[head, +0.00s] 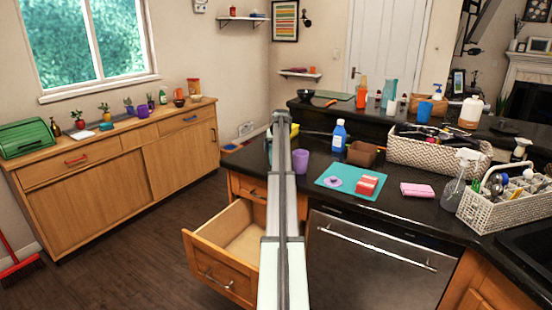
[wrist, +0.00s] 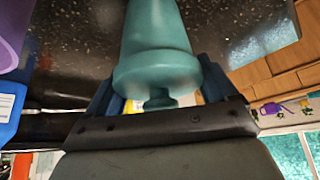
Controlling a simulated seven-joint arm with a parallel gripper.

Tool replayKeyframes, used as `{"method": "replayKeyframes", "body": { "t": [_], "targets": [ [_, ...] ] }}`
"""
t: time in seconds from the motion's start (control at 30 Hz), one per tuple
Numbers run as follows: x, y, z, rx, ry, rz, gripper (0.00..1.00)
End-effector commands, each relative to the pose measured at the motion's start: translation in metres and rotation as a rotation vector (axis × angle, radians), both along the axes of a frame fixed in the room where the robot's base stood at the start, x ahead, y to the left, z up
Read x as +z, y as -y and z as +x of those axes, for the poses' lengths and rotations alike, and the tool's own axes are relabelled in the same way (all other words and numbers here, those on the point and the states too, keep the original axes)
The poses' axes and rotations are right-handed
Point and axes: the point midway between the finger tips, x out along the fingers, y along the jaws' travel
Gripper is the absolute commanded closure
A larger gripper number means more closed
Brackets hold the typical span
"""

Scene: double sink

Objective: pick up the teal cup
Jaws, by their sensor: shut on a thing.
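The teal cup (wrist: 158,45) fills the middle of the wrist view, with a wide body and a narrower stem-like part near my gripper. My gripper (wrist: 160,85) has a blue finger on each side of the cup and is shut on it.
On the dark counter stand a purple cup (head: 300,162), a blue bottle (head: 339,136), a brown box (head: 362,154) and a teal mat (head: 334,187). A wicker basket (head: 430,157) is to the right. An open drawer (head: 222,262) juts out below.

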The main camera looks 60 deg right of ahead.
Motion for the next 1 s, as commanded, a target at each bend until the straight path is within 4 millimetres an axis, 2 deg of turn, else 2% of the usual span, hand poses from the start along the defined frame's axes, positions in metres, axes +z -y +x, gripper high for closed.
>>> {"method": "replayKeyframes", "body": {
  "t": [0.1,0.47,0.67,1.0],
  "targets": [
    [0.0,0.0,0.0,0.0,0.0,0.0,0.45],
    [0.007,0.0,0.0,0.0,0.001,-0.001,0.45],
    [0.03,0.001,0.001,0.0,0.001,-0.001,0.45],
    [0.088,0.001,0.001,0.0,0.001,-0.001,0.45]
  ]
}}
